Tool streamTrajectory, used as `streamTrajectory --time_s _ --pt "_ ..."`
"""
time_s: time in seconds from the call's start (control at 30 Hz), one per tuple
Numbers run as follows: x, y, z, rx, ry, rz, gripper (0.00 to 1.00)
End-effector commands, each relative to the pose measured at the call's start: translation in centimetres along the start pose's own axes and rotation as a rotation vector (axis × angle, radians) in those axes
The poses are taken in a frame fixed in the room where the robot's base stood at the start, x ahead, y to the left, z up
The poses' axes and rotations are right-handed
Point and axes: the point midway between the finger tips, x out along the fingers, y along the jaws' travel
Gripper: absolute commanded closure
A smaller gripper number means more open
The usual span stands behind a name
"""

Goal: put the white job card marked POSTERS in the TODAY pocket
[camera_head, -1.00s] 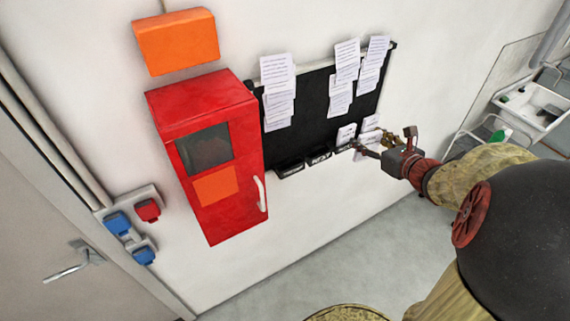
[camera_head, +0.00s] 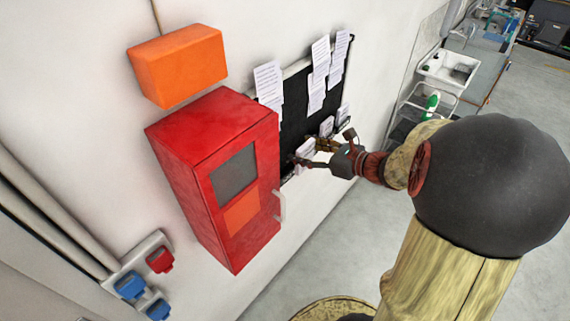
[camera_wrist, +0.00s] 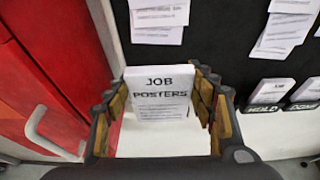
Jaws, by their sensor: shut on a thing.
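The white job card, reading JOB POSTERS (camera_wrist: 160,92), is upright between the fingers of my gripper (camera_wrist: 156,103) in the wrist view. My gripper is shut on it, with a finger at each side edge. In the head view my gripper (camera_head: 304,156) is at the lower left of the black board (camera_head: 297,122), near the red cabinet. The TODAY pocket's label cannot be seen; the card and gripper cover that stretch of the board's lower edge. Whether the card touches a pocket cannot be told.
A pocket marked HOLD (camera_wrist: 266,119) and one seemingly marked DONE (camera_wrist: 306,106) hold white cards to the right. Printed sheets (camera_head: 318,75) hang above. The red cabinet (camera_head: 215,175), with its protruding handle (camera_wrist: 42,128), stands close on the left.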

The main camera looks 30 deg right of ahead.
Motion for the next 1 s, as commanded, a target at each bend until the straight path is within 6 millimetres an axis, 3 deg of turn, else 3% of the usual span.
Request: streamTrajectory --time_s 0.2,0.4,0.67,0.9,1.0 --pt "5.3 -0.6 -1.2 0.003 0.001 0.004 0.70" --pt "8.4 -1.0 -3.1 0.001 0.002 0.001 0.70" --pt "9.8 -1.2 -3.9 0.000 0.000 -0.001 0.70" --pt "11.4 -1.3 -6.8 0.003 0.001 -0.001 0.70" --pt "11.5 -1.3 -7.1 0.001 -0.001 -0.002 0.70"
